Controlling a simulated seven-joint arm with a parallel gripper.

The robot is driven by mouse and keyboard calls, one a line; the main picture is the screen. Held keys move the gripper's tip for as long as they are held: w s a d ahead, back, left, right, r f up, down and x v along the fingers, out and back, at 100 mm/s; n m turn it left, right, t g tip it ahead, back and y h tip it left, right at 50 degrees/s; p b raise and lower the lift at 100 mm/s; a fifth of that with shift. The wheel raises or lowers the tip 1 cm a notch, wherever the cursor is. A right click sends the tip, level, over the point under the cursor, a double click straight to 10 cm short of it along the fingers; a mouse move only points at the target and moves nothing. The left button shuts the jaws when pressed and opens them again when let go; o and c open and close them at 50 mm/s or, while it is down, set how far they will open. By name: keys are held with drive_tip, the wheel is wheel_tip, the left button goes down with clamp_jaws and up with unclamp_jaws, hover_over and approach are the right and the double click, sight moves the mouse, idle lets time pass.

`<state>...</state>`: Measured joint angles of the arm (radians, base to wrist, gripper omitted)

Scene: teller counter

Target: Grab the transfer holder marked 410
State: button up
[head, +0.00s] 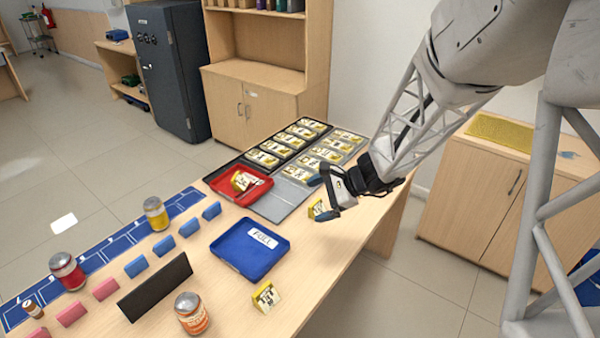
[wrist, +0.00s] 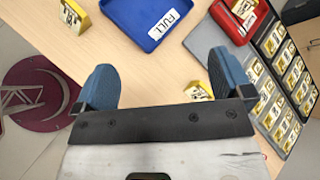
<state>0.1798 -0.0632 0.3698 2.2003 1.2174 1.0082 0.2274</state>
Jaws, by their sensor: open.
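Several yellow holders with white labels are in view; their numbers are too small to read, so I cannot tell which is 410. One holder (head: 318,208) stands on the table by my gripper (head: 321,198). In the wrist view this holder (wrist: 197,93) shows just inside the right finger, partly hidden by the gripper body. My gripper (wrist: 165,76) is open and empty, its blue fingers wide apart. Another holder (head: 266,297) stands at the table's front, also in the wrist view (wrist: 73,17). One more holder (head: 243,180) lies in the red tray (head: 224,188).
A dark rack (head: 283,168) holds several holders at the back, beside a grey panel with more. A blue "FULL" tray (head: 240,262) lies mid-table. Cans, blue and pink blocks and a black bar (head: 156,287) fill the left. Bare wood lies between blue tray and gripper.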

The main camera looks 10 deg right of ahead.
drive_tip(key=w+d+f+m+t, duration=0.35)
drive_tip(key=w+f+m, duration=0.25)
drive_tip(key=w+f, duration=0.25)
drive_tip(key=m+t, duration=0.3)
drive_tip(key=m, duration=0.3)
approach(318, 208)
drive_tip(key=x, duration=0.3)
drive_tip(key=shift+w+d+r, duration=0.1)
drive_tip(key=shift+w+r, duration=0.1)
drive_tip(key=shift+w, duration=0.1)
drive_tip(key=shift+x, duration=1.25)
drive_tip(key=shift+f, duration=0.1)
drive_tip(key=shift+x, duration=2.55)
drive_tip(key=shift+f, duration=0.15)
